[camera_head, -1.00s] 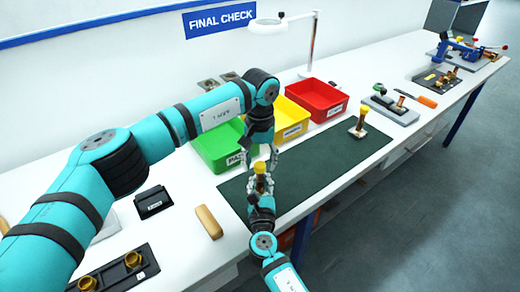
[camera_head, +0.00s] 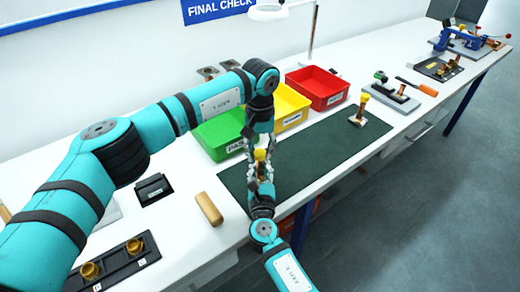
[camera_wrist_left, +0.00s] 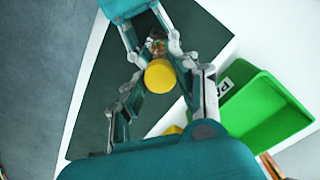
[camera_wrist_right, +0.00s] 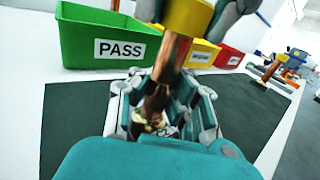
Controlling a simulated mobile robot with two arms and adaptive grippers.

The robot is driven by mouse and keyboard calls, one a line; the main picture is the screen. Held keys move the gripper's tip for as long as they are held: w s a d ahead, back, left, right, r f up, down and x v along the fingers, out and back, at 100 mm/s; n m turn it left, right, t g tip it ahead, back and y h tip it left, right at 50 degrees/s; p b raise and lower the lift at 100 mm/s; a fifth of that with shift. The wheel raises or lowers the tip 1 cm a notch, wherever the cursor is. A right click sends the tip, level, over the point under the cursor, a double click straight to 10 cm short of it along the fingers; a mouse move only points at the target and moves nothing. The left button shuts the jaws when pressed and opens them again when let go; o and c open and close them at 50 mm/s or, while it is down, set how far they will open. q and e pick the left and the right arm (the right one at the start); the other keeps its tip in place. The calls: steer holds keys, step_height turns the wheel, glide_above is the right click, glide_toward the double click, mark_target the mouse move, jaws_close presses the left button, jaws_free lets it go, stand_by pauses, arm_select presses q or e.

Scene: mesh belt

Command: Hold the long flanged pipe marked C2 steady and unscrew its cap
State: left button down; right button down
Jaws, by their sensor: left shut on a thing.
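The copper pipe (camera_wrist_right: 172,58) with a yellow cap (camera_wrist_right: 188,14) on its upper end stands tilted between my grippers. Its flanged lower end (camera_wrist_right: 150,120) is partly hidden. No C2 mark is legible. My right gripper (camera_wrist_right: 163,95) is shut on the pipe from below, above the green mat (camera_head: 310,157). My left gripper (camera_head: 260,150) comes from above and is shut on the cap, which also shows in the left wrist view (camera_wrist_left: 160,76). The cap sits at the pipe's end; I cannot tell how far it is threaded.
Green (camera_head: 219,140), yellow (camera_head: 290,108) and red (camera_head: 318,88) bins stand behind the mat. Another yellow-capped pipe (camera_head: 359,112) stands at the mat's right end. A tan block (camera_head: 209,208) and a dark holder with brass parts (camera_head: 115,265) lie left. The mat's middle is clear.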

arm_select(q)
steer(key=n, duration=0.7)
arm_select(e)
steer(key=shift+f, duration=0.1)
arm_select(q)
steer(key=n, duration=0.4)
steer(key=shift+n, duration=0.4)
steer(key=n, duration=0.2)
steer(key=shift+n, duration=0.4)
steer(key=n, duration=0.4)
steer(key=shift+n, duration=0.4)
steer(key=n, duration=0.2)
steer(key=shift+n, duration=0.4)
steer(key=n, duration=0.4)
steer(key=shift+r+n, duration=0.1)
steer(key=shift+n, duration=0.3)
steer(key=n, duration=0.2)
steer(key=shift+n, duration=0.4)
arm_select(e)
steer(key=shift+a, duration=0.1)
arm_select(q)
steer(key=n, duration=0.4)
steer(key=shift+n, duration=0.4)
steer(key=n, duration=0.2)
steer(key=shift+n, duration=0.4)
steer(key=n, duration=0.5)
steer(key=shift+r, duration=0.1)
steer(key=n, duration=1.1)
steer(key=shift+w, duration=0.1)
